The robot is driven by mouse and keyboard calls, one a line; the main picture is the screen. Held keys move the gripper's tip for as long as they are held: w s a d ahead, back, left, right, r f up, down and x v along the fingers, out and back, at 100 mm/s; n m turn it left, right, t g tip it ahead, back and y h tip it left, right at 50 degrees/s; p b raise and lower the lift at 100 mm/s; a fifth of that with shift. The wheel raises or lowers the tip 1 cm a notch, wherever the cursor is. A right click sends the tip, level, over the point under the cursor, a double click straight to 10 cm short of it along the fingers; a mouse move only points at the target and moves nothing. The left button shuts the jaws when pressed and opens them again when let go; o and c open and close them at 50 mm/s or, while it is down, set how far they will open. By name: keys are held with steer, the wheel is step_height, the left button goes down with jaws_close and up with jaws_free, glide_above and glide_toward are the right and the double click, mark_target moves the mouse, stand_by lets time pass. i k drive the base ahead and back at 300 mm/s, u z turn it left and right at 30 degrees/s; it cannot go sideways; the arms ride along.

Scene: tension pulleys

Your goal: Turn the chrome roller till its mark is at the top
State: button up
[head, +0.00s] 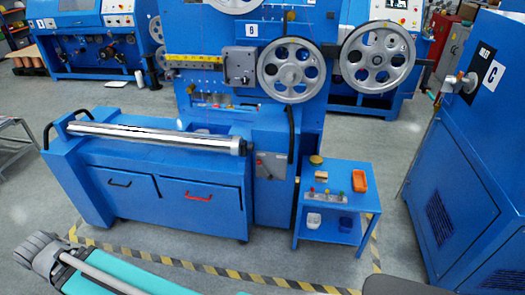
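The chrome roller (155,135) is a long shiny cylinder lying nearly level along the top of a low blue cabinet (140,185). A thin shaft shows at its left end, and a dark ring or collar (241,147) is at its right end. I cannot make out a mark on the visible side of the roller. Its underside and back are hidden. My gripper is not in view.
A tall blue machine with spoked grey pulleys (378,57) stands behind. Striped floor tape (220,272) and a teal-topped unit (100,284) lie in front. A blue cabinet (465,150) stands right.

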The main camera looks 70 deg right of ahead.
mark_target(194, 141)
steer(key=k, duration=0.95)
steer(key=z, duration=1.7)
steer(key=i, duration=1.6)
steer(key=z, duration=0.05)
